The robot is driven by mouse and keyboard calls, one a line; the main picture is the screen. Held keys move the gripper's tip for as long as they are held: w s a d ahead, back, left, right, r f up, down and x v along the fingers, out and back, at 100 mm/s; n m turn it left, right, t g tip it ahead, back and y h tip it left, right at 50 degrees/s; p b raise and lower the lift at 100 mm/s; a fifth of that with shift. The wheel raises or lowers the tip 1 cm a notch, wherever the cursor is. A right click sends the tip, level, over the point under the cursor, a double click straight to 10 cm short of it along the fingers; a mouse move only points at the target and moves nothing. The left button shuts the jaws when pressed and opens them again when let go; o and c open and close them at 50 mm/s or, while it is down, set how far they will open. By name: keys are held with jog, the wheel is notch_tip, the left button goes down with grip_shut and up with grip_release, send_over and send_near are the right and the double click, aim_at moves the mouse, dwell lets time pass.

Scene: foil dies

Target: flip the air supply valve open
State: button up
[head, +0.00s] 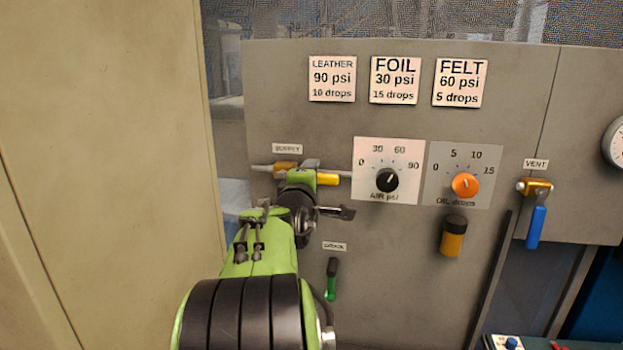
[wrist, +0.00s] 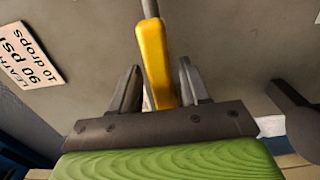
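The air supply valve has a brass body (head: 286,166) under a small SUPPLY label (head: 287,149), on a thin horizontal pipe at the panel's left. Its yellow lever (head: 328,179) shows to the right of my gripper (head: 309,168), roughly level, close to the pipe line. My arm hides part of the valve. In the wrist view the yellow lever (wrist: 155,58) runs down from a grey stem, slightly tilted, between the two dark fingers of my gripper (wrist: 160,80). Narrow gaps show beside the lever, so the fingers look open around it; slight contact on one side cannot be ruled out.
Right of the valve are a black air knob (head: 387,180) and an orange oil knob (head: 465,186). A green lever (head: 331,279) sits below, and a blue-handled VENT valve (head: 536,222) is far right. A beige wall (head: 100,150) stands close on the left.

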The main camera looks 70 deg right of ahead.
jog(key=s+a+b, duration=0.2)
jog(key=a, duration=1.3)
jog(key=shift+s+a, duration=0.25)
jog(key=shift+a, duration=0.05)
jog(key=w+a+f+m+t+y, duration=0.1)
jog(key=w+a+f+t+y, duration=0.2)
jog(key=w+a+f+y, duration=0.35)
jog(key=w+a+f+m+t+y, duration=0.1)
jog(key=w+a+f+t+y, duration=0.25)
jog(key=a+f, duration=0.5)
jog(key=s+a+f+g+y, duration=0.2)
jog(key=s+a+f+y, duration=0.1)
jog(key=a, duration=0.6)
jog(key=s+a+f+g+y, duration=0.1)
jog(key=s+a+f+y, duration=0.2)
jog(key=a, duration=0.5)
jog(key=shift+s+a+g+y, duration=0.35)
jog(key=shift+a+y, duration=0.05)
jog(key=shift+y, duration=0.5)
jog(key=shift+f, duration=0.1)
